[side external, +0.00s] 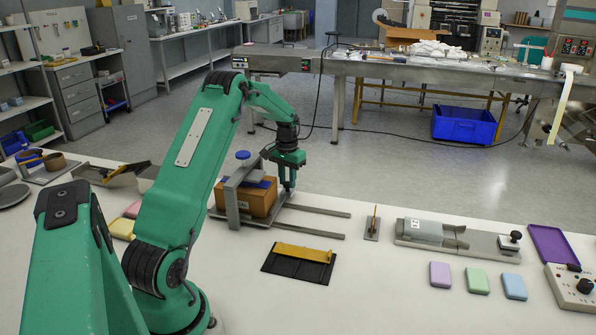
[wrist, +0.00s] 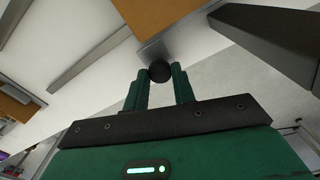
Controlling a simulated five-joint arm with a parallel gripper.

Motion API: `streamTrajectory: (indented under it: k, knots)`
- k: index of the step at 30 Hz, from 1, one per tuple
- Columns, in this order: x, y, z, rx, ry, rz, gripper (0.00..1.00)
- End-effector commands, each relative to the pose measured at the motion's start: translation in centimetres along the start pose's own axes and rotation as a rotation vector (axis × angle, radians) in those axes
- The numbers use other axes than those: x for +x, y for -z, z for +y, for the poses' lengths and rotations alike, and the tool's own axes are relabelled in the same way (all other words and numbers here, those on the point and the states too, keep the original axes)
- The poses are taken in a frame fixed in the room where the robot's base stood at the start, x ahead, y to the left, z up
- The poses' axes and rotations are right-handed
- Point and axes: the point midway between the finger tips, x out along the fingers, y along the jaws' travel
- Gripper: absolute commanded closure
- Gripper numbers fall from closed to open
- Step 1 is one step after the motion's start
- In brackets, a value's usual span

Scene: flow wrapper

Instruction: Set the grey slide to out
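The grey slide appears in the wrist view as a grey plate (wrist: 153,49) with a round black knob (wrist: 159,71) in front of it. My gripper (wrist: 160,73) has one finger on each side of the knob, both seeming to touch it. In the side external view my gripper (side external: 289,186) points down at the right end of a brown box (side external: 262,200), low between two grey rails (side external: 318,211). The knob and plate are hidden behind my gripper there.
A grey upright frame (side external: 232,204) with a blue knob (side external: 243,155) stands over the box. A black mat with a yellow bar (side external: 303,253) lies in front. A grey fixture (side external: 430,232) and coloured blocks (side external: 477,281) are at the right. The table between the rails is clear.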

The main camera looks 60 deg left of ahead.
Motion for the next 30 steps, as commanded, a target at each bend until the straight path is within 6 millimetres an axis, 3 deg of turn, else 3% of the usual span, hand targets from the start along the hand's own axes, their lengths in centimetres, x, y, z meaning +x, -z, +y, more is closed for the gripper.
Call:
streamTrajectory:
  k: [3, 11, 17, 23, 30]
  knots:
    - [0.0, 0.0, 0.0, 0.000, 0.000, 0.000, 1.00]
    - [0.0, 0.1, 0.4, 0.001, 0.000, 0.000, 1.00]
    - [0.0, 0.7, 2.1, 0.003, 0.000, -0.001, 1.00]
    - [0.0, 1.9, 5.7, 0.005, 0.000, 0.001, 1.00]
    - [0.0, 3.7, 11.3, 0.006, 0.000, 0.002, 1.00]
